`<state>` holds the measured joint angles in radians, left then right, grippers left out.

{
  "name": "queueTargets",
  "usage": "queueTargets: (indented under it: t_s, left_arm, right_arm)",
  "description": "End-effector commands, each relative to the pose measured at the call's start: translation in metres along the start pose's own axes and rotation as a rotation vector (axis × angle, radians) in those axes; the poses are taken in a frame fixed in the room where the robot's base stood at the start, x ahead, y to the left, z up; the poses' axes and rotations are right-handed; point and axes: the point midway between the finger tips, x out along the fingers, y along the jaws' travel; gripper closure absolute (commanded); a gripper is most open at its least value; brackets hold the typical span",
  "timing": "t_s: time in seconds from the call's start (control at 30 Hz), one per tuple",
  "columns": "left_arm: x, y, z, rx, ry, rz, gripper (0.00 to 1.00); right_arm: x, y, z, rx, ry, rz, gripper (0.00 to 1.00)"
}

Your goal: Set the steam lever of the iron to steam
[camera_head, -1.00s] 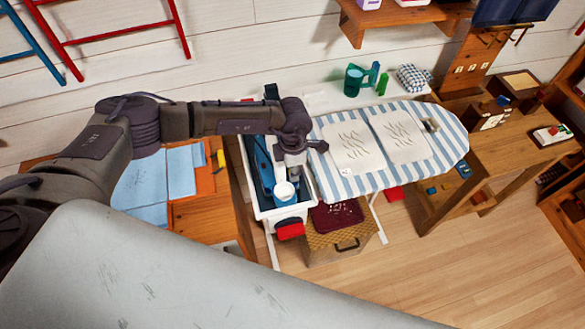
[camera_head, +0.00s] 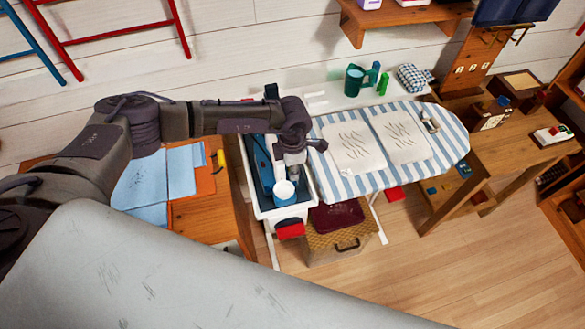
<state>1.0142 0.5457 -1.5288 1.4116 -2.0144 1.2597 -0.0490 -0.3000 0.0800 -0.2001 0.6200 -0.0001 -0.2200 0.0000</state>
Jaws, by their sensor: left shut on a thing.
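A white-rimmed tray (camera_head: 308,184) at the left end of the striped ironing board (camera_head: 448,143) holds a long blue body (camera_head: 263,160), which looks like the iron. A white and blue round part (camera_head: 284,190) shows in the tray's front half. My left arm reaches in from the left, and my left gripper (camera_head: 291,172) points down into the tray just behind this round part. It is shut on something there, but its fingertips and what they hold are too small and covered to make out. The steam lever cannot be made out. My right gripper is not in view.
Two pale cloth pieces (camera_head: 352,148) lie on the board, with a small grey metal object (camera_head: 430,123) near its right end. A green mug (camera_head: 354,80) stands behind. A wicker basket (camera_head: 328,243) sits below. Blue cloths (camera_head: 142,182) lie on the left cabinet.

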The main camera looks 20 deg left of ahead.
Motion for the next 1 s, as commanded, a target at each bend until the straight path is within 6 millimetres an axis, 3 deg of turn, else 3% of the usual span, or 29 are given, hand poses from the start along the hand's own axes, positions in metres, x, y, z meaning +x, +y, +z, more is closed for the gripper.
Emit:
queueTargets:
  t_s: [0.33,0.37,0.53,0.87,1.0]
  left_arm:
    - [-0.002,0.002,0.001,0.0,-0.002,0.003,1.0]
    - [-0.002,0.002,0.001,0.0,-0.002,0.003,0.75]
    - [-0.001,0.001,0.001,0.0,-0.002,0.002,0.46]
    - [-0.002,0.0,0.0,0.0,-0.001,0.001,0.45]
    - [-0.015,0.001,0.001,0.001,-0.003,0.001,0.45]
  right_arm:
    - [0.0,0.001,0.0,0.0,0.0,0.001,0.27]
    - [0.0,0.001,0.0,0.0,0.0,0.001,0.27]
    - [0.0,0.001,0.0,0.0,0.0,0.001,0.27]
    - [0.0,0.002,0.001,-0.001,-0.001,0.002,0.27]
    - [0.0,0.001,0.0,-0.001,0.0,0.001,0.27]
